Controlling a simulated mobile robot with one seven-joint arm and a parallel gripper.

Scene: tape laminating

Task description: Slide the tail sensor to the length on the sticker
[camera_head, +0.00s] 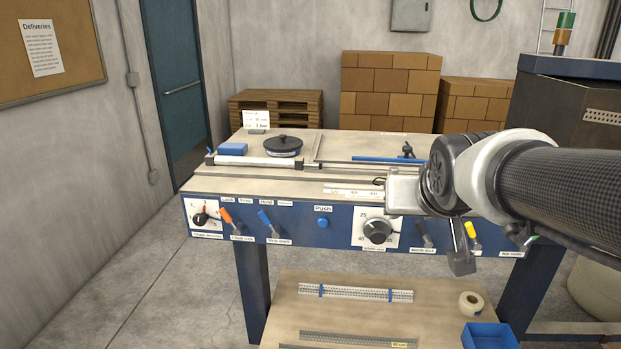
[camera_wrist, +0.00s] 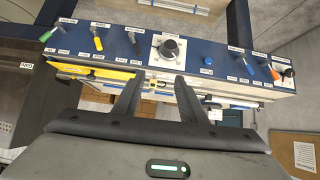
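The tail sensor is hard to single out. In the head view, a small dark upright fitting (camera_head: 407,150) stands by the right end of a blue bar (camera_head: 375,159) on the bench top; I cannot tell if it is the sensor. A white printed strip (camera_head: 352,191), too small to read, lies along the front of the bench top. My gripper (camera_wrist: 160,75) shows in the wrist view with its two dark fingers apart and nothing between them. It is near the bench's front edge, in line with the large dial. In the head view, my wrist hides part of the right side of the bench.
The blue front panel carries a large dial (camera_head: 377,231), a blue push button (camera_head: 322,223), an orange lever (camera_head: 227,216) and a blue lever (camera_head: 265,219). A black round reel (camera_head: 283,146) and a blue block (camera_head: 232,149) sit on top. A blue bin (camera_head: 490,337) is on the lower shelf.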

